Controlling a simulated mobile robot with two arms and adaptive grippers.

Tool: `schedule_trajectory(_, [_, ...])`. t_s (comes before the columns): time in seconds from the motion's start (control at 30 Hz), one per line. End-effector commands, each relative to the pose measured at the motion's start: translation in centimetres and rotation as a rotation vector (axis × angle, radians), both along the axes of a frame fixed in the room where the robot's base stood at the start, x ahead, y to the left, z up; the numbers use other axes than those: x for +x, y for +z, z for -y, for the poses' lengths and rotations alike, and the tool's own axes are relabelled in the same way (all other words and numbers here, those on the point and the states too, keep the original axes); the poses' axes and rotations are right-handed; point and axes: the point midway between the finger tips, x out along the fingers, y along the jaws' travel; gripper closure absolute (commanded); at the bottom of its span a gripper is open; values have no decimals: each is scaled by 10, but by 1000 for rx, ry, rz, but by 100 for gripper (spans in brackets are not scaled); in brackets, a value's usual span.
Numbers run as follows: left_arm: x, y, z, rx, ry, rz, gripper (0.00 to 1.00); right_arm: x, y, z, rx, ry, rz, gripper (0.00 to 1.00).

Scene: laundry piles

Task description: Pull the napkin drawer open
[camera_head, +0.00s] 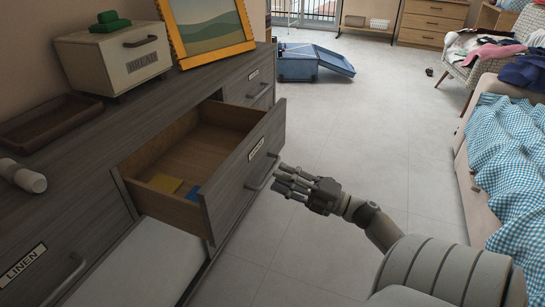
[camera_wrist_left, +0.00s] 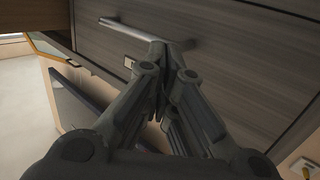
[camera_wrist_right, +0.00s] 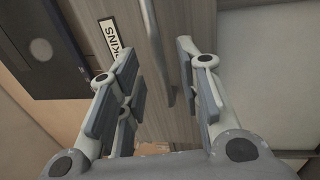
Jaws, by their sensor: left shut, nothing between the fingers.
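The napkin drawer (camera_head: 240,175) is pulled well out of the dark wood dresser in the head view. My right gripper (camera_head: 283,181) is at the handle. Its fingers are spread on either side of the handle, with visible gaps. My left gripper (camera_wrist_left: 163,85) is shut and empty, its tips close to a bar handle (camera_wrist_left: 135,29) on a wooden front; I cannot tell which drawer.
The dresser top (camera_head: 85,130) carries a brown tray (camera_head: 45,122), a beige box (camera_head: 115,57) and a picture frame (camera_head: 207,28). A LINEN front (camera_head: 50,255) is at lower left. A blue suitcase (camera_head: 310,63) lies open on the floor. The floor (camera_head: 370,130) between dresser and bed is clear.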

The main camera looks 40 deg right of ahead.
Motion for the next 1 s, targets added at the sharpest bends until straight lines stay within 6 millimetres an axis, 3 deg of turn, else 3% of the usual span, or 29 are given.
schedule_trajectory(0.2, [0,0,0,0,0,0,100,-43,-11,18,2,-3,-4,67])
schedule_trajectory(0.4, [0,0,0,0,0,0,100,-65,-15,27,0,-2,-2,67])
schedule_trajectory(1.0, [0,0,0,0,0,-1,100,-70,-15,29,0,0,0,67])
